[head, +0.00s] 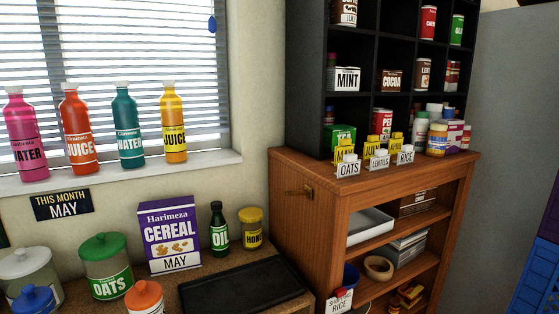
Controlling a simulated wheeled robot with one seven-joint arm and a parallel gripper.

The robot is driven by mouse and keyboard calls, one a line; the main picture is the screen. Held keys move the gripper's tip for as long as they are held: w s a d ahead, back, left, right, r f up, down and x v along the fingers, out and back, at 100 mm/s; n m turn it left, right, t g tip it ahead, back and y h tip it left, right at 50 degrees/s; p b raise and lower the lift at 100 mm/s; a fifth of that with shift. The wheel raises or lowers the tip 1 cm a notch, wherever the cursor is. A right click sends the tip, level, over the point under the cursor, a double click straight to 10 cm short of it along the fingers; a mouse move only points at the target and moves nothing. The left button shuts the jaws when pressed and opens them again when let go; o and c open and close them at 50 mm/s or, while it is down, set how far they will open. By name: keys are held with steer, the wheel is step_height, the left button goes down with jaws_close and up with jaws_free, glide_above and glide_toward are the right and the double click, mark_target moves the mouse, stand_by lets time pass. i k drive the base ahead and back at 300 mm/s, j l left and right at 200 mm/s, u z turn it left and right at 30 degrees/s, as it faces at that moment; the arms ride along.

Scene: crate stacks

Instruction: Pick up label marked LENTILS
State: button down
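The label marked LENTILS (379,163) is a small white card with a white knob on top. It stands upright near the front edge of the wooden cabinet top (450,161), between the OATS label (348,170) and the RICE label (405,157). Yellow labels stand close behind it, including one marked MAY (344,155). My gripper is not in view.
A black cubby shelf (376,80) with cans and a MINT box (347,78) rises behind the labels. Small jars (437,140) crowd the cabinet top to the right. A lower counter at left holds a cereal box (168,232), jars and a black tray (245,284).

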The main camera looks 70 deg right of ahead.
mark_target(382, 160)
steer(key=k+j+z, duration=0.1)
steer(key=z, duration=0.4)
steer(key=k+j+z, duration=0.1)
steer(key=z, duration=0.4)
